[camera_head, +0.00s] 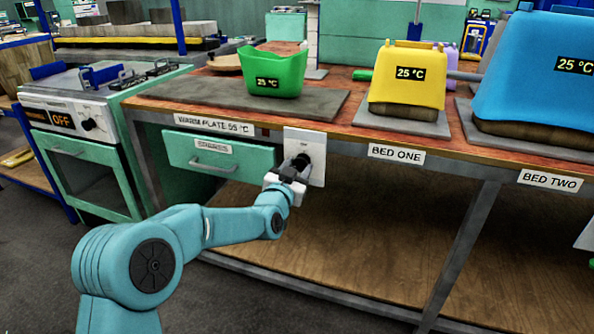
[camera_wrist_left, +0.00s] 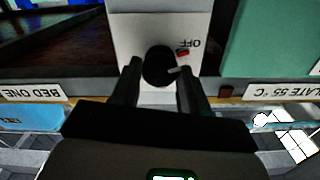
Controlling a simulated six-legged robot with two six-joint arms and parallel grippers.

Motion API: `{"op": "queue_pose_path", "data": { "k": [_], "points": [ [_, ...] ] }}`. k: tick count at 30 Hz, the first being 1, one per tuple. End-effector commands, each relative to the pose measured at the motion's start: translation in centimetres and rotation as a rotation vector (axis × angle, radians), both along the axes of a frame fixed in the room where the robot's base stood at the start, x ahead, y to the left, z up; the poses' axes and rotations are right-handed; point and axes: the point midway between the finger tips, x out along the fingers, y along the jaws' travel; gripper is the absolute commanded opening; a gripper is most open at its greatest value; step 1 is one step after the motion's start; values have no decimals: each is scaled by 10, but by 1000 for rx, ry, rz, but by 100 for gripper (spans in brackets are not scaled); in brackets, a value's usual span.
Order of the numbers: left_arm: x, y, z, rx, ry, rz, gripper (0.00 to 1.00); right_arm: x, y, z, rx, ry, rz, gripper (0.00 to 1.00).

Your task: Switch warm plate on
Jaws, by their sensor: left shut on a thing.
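The warm plate (camera_head: 190,92) is a flat grey slab at the left of the bench, above the label "WARM PLATE 55 °C" (camera_head: 213,124). Its white switch panel (camera_head: 318,150) is on the bench front and carries a black knob (camera_head: 301,160). In the left wrist view the knob (camera_wrist_left: 159,66) lies between the two fingers of my left gripper (camera_wrist_left: 158,78), with "OFF" printed beside it and a small red mark. My left gripper (camera_head: 288,178) is shut on the knob. My right gripper is in neither view.
A green tub (camera_head: 273,75) reading 25 °C stands on the warm plate. A yellow form (camera_head: 408,85) and a blue form (camera_head: 530,80) stand to the right. A green drawer (camera_head: 210,163) is left of the panel. An oven (camera_head: 95,120) at left shows OFF.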

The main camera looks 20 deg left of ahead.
Motion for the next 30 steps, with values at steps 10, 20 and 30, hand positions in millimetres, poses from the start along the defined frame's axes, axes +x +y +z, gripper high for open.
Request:
{"op": "queue_pose_path", "data": {
  "k": [10,20,30],
  "points": [
    [0,0,-1,320,-10,-1,14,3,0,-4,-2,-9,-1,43],
    [0,0,0,634,-21,-1,14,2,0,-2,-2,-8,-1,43],
    [0,0,0,957,-32,-1,14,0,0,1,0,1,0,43]
  ]
}}
